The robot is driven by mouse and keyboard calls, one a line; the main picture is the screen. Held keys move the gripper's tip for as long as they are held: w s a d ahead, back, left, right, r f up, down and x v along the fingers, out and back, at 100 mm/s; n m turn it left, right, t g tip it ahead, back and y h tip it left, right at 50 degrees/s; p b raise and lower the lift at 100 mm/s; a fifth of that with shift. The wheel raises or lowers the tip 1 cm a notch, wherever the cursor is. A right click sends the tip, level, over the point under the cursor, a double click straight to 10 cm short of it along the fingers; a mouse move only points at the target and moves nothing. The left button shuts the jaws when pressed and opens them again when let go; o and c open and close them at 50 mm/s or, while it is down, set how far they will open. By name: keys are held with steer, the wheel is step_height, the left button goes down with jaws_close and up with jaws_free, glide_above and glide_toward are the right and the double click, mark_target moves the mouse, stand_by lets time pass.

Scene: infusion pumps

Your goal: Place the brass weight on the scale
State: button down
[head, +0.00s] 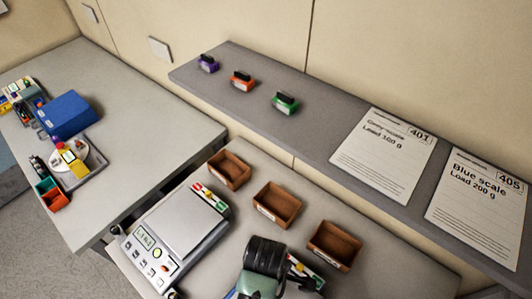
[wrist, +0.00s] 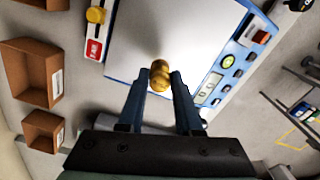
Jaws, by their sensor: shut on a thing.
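In the wrist view, a small rounded brass weight (wrist: 160,76) is between the fingertips of my gripper (wrist: 158,84), which is shut on it. The weight appears over the pale plate of the blue scale (wrist: 190,35), near its edge. I cannot tell whether it touches the plate. The blue scale has a button panel and a small display on its right side. In the head view my arm covers most of the blue scale, and the weight is hidden. A grey scale (head: 188,224) with an empty plate and lit display stands to the left.
Three brown open boxes (head: 229,170) stand behind the scales. A grey shelf (head: 325,128) holds three coloured clips and two cards, "Grey scale Load 100 g" (head: 384,152) and "Blue scale Load 200 g" (head: 474,205). A side table (head: 130,130) at left carries a blue box (head: 68,115).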

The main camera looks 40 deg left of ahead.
steer(key=shift+f, duration=1.1)
steer(key=shift+f, duration=0.1)
steer(key=c, duration=0.6)
jaws_free()
step_height(320, 180, up, 12)
steer(key=shift+r+p, duration=0.15)
steer(key=shift+p, duration=0.6)
steer(key=shift+s, duration=0.1)
